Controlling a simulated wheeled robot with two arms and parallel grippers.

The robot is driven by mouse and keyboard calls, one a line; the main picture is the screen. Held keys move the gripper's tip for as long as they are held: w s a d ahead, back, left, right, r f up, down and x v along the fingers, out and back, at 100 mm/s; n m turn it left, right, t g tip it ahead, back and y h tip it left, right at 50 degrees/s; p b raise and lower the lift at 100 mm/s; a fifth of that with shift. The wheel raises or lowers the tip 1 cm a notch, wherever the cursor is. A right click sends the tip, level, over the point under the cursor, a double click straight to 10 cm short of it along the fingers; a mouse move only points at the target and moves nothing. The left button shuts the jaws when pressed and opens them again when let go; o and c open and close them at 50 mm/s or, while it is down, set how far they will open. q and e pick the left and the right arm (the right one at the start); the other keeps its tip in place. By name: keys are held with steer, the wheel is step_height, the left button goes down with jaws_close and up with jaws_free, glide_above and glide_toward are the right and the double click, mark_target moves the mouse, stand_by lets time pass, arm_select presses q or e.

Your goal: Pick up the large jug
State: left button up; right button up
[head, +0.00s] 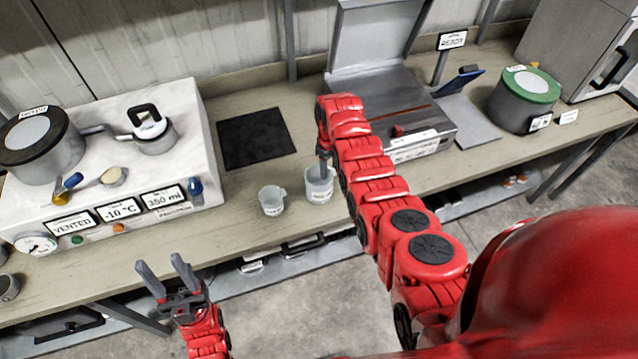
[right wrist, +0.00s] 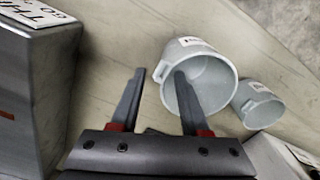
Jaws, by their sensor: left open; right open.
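The large jug (head: 319,187) is a pale grey, open-topped cup with a label, upright on the bench. A smaller jug (head: 271,201) stands just left of it. My right gripper (head: 325,160) is open above the large jug's mouth. In the right wrist view, one finger of that gripper (right wrist: 159,73) overlaps the mouth of the large jug (right wrist: 222,72) and the other is outside its wall. I cannot tell if they touch it. The smaller jug (right wrist: 262,112) is beside it there. My left gripper (head: 160,262) is open and empty, in front of the bench.
A white machine with gauges and pots (head: 190,130) stands left on the bench (head: 240,190). A dark mat (head: 255,138) lies behind the jugs. A grey open-lidded machine (head: 420,140) is right of my right arm. A green-lidded pot (head: 525,105) is further right.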

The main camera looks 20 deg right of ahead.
jaws_close()
stand_by(1.4)
